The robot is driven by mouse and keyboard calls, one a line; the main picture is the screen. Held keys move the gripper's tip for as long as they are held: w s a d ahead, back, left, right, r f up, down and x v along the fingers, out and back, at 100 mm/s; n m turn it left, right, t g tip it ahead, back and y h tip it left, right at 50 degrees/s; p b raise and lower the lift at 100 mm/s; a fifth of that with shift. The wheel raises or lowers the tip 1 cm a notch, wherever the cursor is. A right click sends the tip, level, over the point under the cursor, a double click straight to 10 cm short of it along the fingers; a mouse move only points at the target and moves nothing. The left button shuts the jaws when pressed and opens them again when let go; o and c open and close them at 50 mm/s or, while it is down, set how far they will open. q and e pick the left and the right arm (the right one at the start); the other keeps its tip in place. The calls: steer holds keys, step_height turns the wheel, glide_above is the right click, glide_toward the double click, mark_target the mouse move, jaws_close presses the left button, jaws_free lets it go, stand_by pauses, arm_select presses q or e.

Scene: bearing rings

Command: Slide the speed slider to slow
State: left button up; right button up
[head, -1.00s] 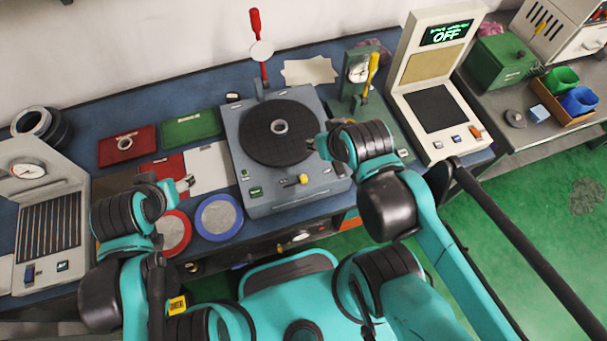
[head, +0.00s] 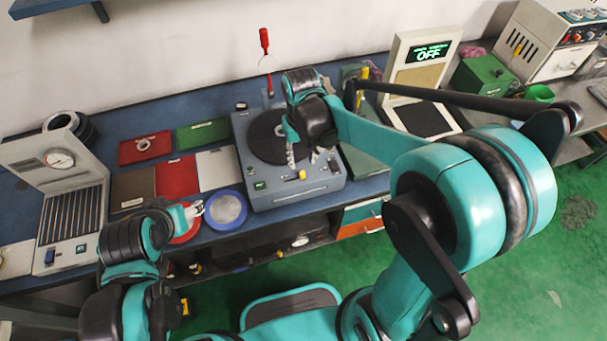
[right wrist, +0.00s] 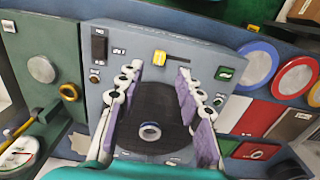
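The speed slider is a yellow knob (head: 302,175) on the front panel of the grey turntable machine (head: 322,180). In the right wrist view the yellow slider (right wrist: 160,58) shows with a short bar beside it; I cannot read its marks. My right gripper (head: 291,156) is over the turntable's front part, left of the knob in the head view. In the right wrist view my right gripper (right wrist: 158,92) has its fingers spread and empty, with the slider beyond the gap between them. My left gripper (head: 196,211) is above the round red-rimmed plate, away from the slider; its opening is unclear.
A metal ring (right wrist: 150,131) sits on the black disc (right wrist: 165,105). A dark switch (right wrist: 99,48) and a green button (right wrist: 224,73) flank the slider. A blue-rimmed plate (head: 243,222) lies left of the machine. A tester reading OFF (head: 423,65) stands right.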

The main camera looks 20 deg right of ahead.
mark_target(302, 173)
step_height(302, 173, down, 7)
steer(key=shift+b, duration=1.15)
jaws_close()
